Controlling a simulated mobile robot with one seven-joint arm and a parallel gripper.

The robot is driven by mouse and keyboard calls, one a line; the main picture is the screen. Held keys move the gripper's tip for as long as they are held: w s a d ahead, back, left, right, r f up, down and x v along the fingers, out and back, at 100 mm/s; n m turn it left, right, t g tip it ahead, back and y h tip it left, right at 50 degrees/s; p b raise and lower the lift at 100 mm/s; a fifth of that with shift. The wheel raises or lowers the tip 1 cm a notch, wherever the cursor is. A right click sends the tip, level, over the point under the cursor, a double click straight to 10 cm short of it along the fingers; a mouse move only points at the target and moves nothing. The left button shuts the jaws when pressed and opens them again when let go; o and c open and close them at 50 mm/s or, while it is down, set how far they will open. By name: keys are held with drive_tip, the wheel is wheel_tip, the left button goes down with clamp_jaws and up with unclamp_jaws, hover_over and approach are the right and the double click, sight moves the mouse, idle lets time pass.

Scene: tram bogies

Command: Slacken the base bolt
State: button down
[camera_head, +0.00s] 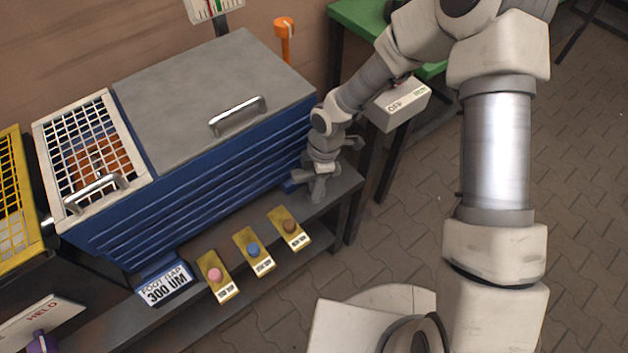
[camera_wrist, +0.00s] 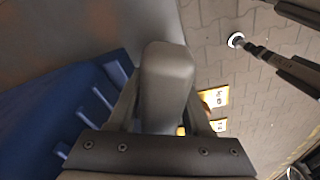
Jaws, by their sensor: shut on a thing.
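A blue cabinet (camera_head: 215,160) with a grey lid stands at the left. My gripper (camera_head: 316,190) is low at its right front corner, by a small blue foot (camera_head: 290,186) on the dark bench. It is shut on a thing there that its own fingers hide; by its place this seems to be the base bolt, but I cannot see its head. In the wrist view the grey fingers (camera_wrist: 166,75) point along the blue cabinet side (camera_wrist: 75,115). A sign (camera_head: 166,287) at the cabinet's left foot reads "FOOT GAP 300 UM".
Three yellow plates with pink (camera_head: 215,275), blue (camera_head: 253,250) and brown (camera_head: 290,227) knobs lie along the bench front. A grey box marked OFF (camera_head: 402,104) hangs by the green table (camera_head: 355,22). An orange-topped post (camera_head: 284,30) stands behind. Paved floor is open at the right.

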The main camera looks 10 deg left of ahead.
drive_tip(key=shift+r, duration=0.15)
wheel_tip(320, 180, up, 6)
drive_tip(key=p, duration=0.5)
idle(0.6)
drive_tip(key=w+d+r+m+t+p, duration=0.1)
drive_tip(key=w+d+r+m+p, duration=0.1)
drive_tip(key=d+r+m, duration=0.6)
drive_tip(key=w+d+r+m+t+h+p, duration=0.1)
drive_tip(key=w+d+r+m+p, duration=0.2)
drive_tip(key=d+r+m, duration=0.6)
drive_tip(key=d+m+p, duration=0.2)
drive_tip(key=d+m, duration=0.4)
drive_tip(key=d, duration=0.1)
drive_tip(key=shift+w+t+h, duration=0.2)
drive_tip(key=shift+t+h, duration=0.1)
